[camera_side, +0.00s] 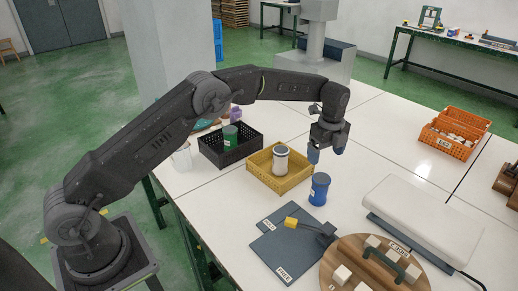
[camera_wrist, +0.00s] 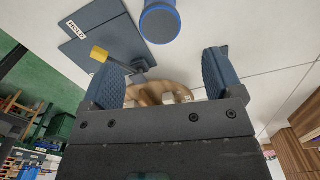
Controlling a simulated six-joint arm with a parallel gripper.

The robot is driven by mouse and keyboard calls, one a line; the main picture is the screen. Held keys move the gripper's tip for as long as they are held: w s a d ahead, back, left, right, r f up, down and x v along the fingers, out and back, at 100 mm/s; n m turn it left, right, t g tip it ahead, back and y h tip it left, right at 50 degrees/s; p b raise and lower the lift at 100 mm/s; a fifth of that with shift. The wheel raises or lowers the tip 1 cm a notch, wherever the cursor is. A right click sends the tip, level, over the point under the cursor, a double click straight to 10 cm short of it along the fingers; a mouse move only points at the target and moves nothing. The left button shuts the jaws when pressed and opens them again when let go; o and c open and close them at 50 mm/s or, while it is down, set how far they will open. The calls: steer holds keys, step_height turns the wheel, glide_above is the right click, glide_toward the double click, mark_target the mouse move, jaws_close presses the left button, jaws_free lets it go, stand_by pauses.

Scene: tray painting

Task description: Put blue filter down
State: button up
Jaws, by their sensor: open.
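The blue filter (camera_side: 320,189) is a short blue cylinder with a dark grey top. It stands upright on the white table, just right of the yellow basket and above the dark board with labels. In the wrist view the blue filter (camera_wrist: 159,24) shows at the top middle, in front of the fingers and apart from them. My gripper (camera_side: 326,153) is above the table, a little higher than the filter, with its fingers pointing down. In the wrist view my gripper (camera_wrist: 160,78) has its two blue-grey fingers wide apart with nothing held between them.
A yellow basket (camera_side: 271,181) holds a white cylinder (camera_side: 281,160). A black basket (camera_side: 222,160) holds a green cylinder (camera_side: 230,138). A dark labelled board (camera_side: 284,255), a yellow-tipped tool (camera_side: 292,222), a round wooden board (camera_side: 345,243) and a white device (camera_side: 424,218) lie near the filter.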

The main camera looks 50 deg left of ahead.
steer(key=s+a+r+n+t, duration=0.3)
steer(key=s+r+n, duration=0.6)
steer(key=s+r, duration=0.8)
steer(key=s+a+n+t, duration=0.1)
steer(key=s+n, duration=1)
steer(key=s, duration=1.1)
steer(key=shift+a+f+t, duration=0.25)
steer(key=shift+a+t, duration=0.15)
steer(key=shift+t, duration=0.4)
